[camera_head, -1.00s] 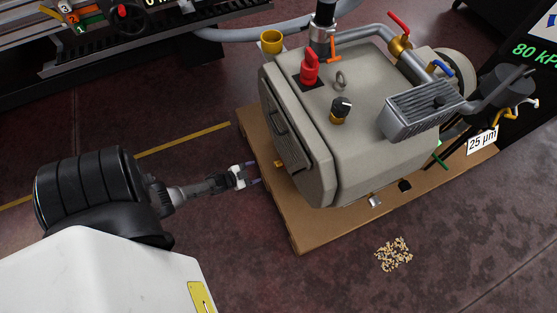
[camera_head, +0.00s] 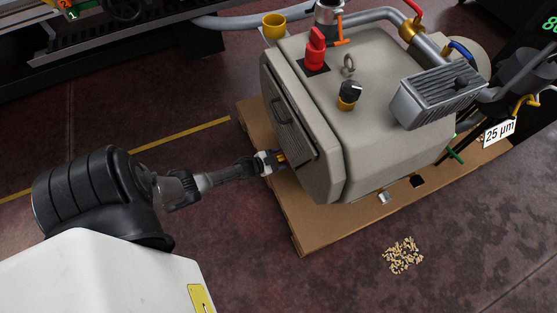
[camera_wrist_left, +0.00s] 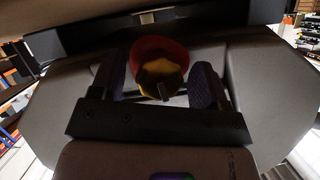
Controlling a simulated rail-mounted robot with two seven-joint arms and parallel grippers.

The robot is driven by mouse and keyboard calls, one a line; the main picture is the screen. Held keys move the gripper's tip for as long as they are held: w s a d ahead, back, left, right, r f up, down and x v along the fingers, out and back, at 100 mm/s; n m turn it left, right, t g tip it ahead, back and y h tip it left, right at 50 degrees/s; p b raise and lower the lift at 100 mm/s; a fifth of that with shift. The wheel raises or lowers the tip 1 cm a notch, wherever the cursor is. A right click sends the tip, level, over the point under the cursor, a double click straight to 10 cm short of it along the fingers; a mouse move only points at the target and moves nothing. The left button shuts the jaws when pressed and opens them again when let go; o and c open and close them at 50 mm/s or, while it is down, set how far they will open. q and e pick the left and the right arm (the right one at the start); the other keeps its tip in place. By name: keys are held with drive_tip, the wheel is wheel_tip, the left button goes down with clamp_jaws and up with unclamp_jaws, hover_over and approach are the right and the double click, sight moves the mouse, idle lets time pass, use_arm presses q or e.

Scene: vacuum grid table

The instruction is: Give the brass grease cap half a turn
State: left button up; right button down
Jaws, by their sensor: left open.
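The brass grease cap (camera_head: 282,157) is a small yellow part low on the left end of the grey pump (camera_head: 400,150). My left gripper (camera_head: 279,159) is right at it. In the left wrist view the brass cap (camera_wrist_left: 160,72) has a small dark tab and a red ring behind it. The open fingers of my left gripper (camera_wrist_left: 161,85) stand one on each side of it, with the cap between them. I cannot tell if either finger touches it. My right gripper is not in view.
The pump stands on a brown pallet (camera_head: 310,236). A pile of pellets (camera_head: 404,256) lies on the floor, which is clear in front.

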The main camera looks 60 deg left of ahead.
use_arm(q)
drive_tip(key=shift+w, duration=0.1)
drive_tip(key=c, duration=0.9)
drive_tip(key=shift+m+y, duration=0.4)
drive_tip(key=shift+m, duration=0.2)
drive_tip(key=o, duration=0.9)
drive_tip(key=shift+r, duration=0.1)
